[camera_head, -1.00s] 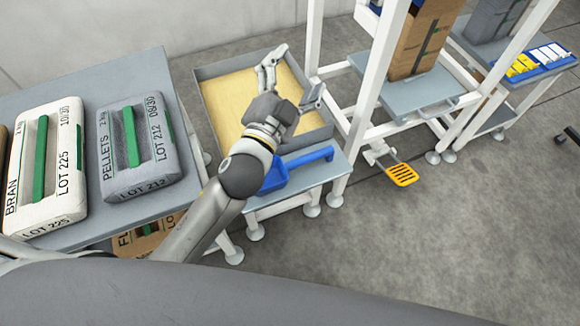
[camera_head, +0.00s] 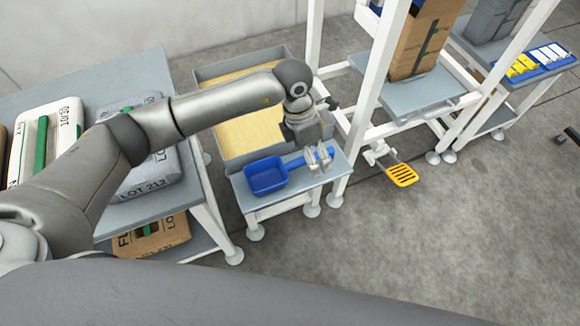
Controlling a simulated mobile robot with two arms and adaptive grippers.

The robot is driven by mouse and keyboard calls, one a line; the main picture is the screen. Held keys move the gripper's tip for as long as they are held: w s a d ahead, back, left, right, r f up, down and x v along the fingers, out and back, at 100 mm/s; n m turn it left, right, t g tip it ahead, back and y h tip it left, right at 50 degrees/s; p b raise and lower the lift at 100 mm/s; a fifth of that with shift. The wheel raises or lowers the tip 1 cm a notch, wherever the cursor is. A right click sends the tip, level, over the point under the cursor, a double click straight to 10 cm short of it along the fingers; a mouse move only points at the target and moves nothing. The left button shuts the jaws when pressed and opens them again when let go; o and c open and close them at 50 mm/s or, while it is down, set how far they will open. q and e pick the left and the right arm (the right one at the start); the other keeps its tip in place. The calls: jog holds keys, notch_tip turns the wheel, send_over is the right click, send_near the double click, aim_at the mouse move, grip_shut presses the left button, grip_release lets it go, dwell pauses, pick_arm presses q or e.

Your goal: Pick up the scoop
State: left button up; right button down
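The blue scoop (camera_head: 267,176) lies on a small grey stand, its open bowl to the left and its handle running right. My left gripper (camera_head: 319,160) comes down over the handle from above. Its two pale finger parts show close together at the handle and hide part of it. I cannot tell whether they are closed on the handle or only around or beside it.
The small grey stand (camera_head: 287,198) has white legs. Behind it is a grey bin (camera_head: 222,72) of yellow grainy material. White frame posts (camera_head: 372,85) rise close on the right. A table (camera_head: 140,62) with sacks stands left. An orange slotted tool (camera_head: 402,174) hangs at right.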

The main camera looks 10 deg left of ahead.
aim_at(290, 164)
pick_arm(q)
jog(key=a, duration=0.1)
jog(key=w+a+y, duration=0.1)
jog(key=a, duration=0.1)
jog(key=w+a+y, duration=0.1)
jog(key=shift+a, duration=0.4)
jog(key=shift+y, duration=0.3)
jog(key=f, duration=0.4)
jog(key=shift+a+f, duration=0.25)
jog(key=shift+f, duration=0.6)
notch_tip(290, 164, down, 5)
jog(key=shift+s+r+p, duration=0.1)
jog(key=shift+s+p, duration=0.05)
jog(key=shift+p, duration=0.4)
jog(key=c, duration=0.7)
